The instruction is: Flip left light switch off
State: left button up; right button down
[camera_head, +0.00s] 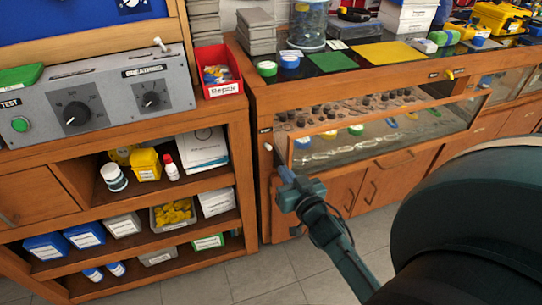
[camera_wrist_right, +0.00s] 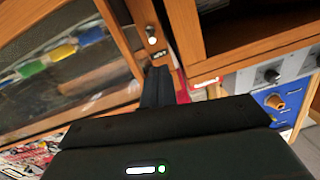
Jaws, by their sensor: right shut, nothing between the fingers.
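The left light switch is a small pale toggle (camera_head: 268,147) on the left wooden post of the glass-fronted cabinet, below a small label. It also shows in the right wrist view as a white toggle (camera_wrist_right: 152,40). I cannot tell whether it is on or off. My right gripper (camera_head: 279,164) is shut and empty, with its tips just below the toggle. In the right wrist view the closed fingers (camera_wrist_right: 158,72) point at the post, close to the toggle; whether they touch is unclear. My left gripper is not in view.
The tilted glass panel (camera_head: 385,135) of the cabinet stands right of the post. A red bin (camera_head: 218,76) and the grey breathing test box (camera_head: 105,95) sit on the shelf unit at left. Grey floor (camera_head: 290,265) is clear between the furniture.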

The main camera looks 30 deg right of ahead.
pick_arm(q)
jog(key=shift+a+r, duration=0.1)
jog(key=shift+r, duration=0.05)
pick_arm(e)
jog(key=shift+w+d+r+m, duration=0.1)
jog(key=shift+w+d+m, duration=0.25)
jog(key=shift+d, duration=0.4)
jog(key=shift+w, duration=0.1)
jog(key=b, duration=0.1)
send_near(266, 144)
jog(key=w+d+r, duration=0.1)
jog(key=w+r, duration=0.1)
jog(key=w, duration=0.2)
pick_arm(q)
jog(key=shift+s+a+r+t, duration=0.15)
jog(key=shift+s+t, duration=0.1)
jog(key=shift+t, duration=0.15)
pick_arm(e)
jog(key=shift+w+d+f, duration=0.2)
jog(key=shift+w+f, duration=0.1)
jog(key=shift+w, duration=0.15)
pick_arm(q)
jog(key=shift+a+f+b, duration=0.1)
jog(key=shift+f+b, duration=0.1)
jog(key=shift+b, duration=0.15)
pick_arm(e)
jog(key=shift+f, duration=0.1)
